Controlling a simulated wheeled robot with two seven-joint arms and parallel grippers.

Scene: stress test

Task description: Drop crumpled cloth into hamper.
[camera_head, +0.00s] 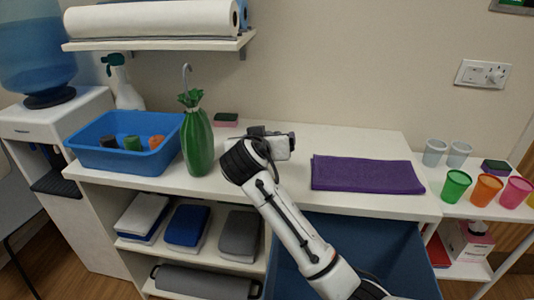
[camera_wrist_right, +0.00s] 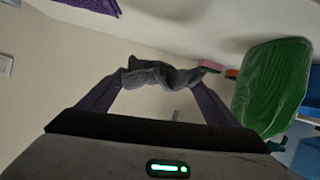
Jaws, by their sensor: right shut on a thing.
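A crumpled dark grey cloth (camera_wrist_right: 160,74) is between the two fingers of my right gripper (camera_wrist_right: 158,80) in the wrist view. The gripper is shut on it, with the cloth bunched across the fingertips. In the head view my right gripper (camera_head: 274,146) is over the white counter, between the green bottle-shaped thing and the purple cloth; the grey cloth is mostly hidden there. A large blue open bin (camera_head: 400,262), likely the hamper, stands below the counter's front edge, partly covered by my right arm. My left gripper is not in view.
On the counter (camera_head: 345,140) are a blue tub (camera_head: 90,157) with several items, a green ribbed bottle-shaped thing (camera_head: 196,145) close left of the gripper, and a folded purple cloth (camera_head: 366,175). Coloured cups (camera_head: 455,187) stand at right. A shelf (camera_head: 160,43) holds paper rolls.

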